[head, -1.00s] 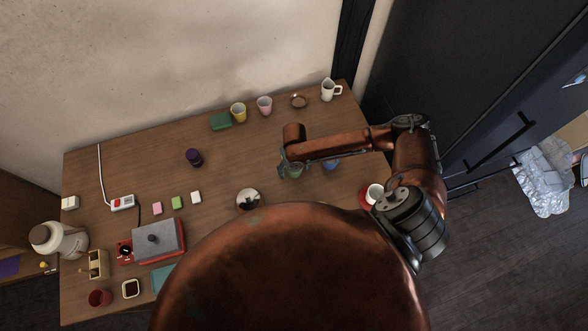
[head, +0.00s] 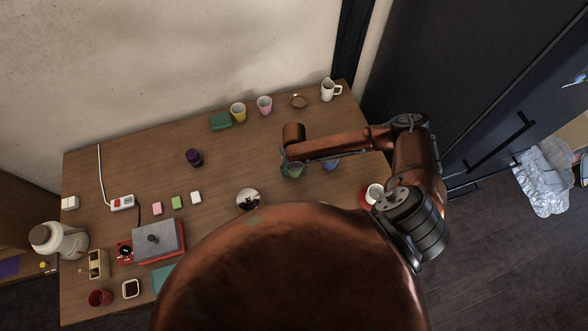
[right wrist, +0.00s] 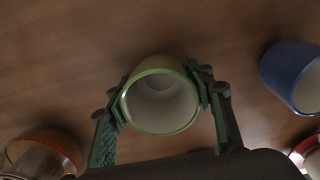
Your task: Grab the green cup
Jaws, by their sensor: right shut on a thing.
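The green cup (right wrist: 160,100) is between the two fingers of my right gripper (right wrist: 163,97) in the right wrist view, its pale inside facing the camera. The fingers are shut on its sides. In the head view the green cup (head: 294,172) shows only partly, under the right gripper (head: 289,167) and forearm. I cannot tell whether the cup touches the table. My left gripper is not in view.
A blue cup (right wrist: 292,78) stands right of the green cup in the right wrist view, with a reddish-brown vessel (right wrist: 45,152) at lower left.

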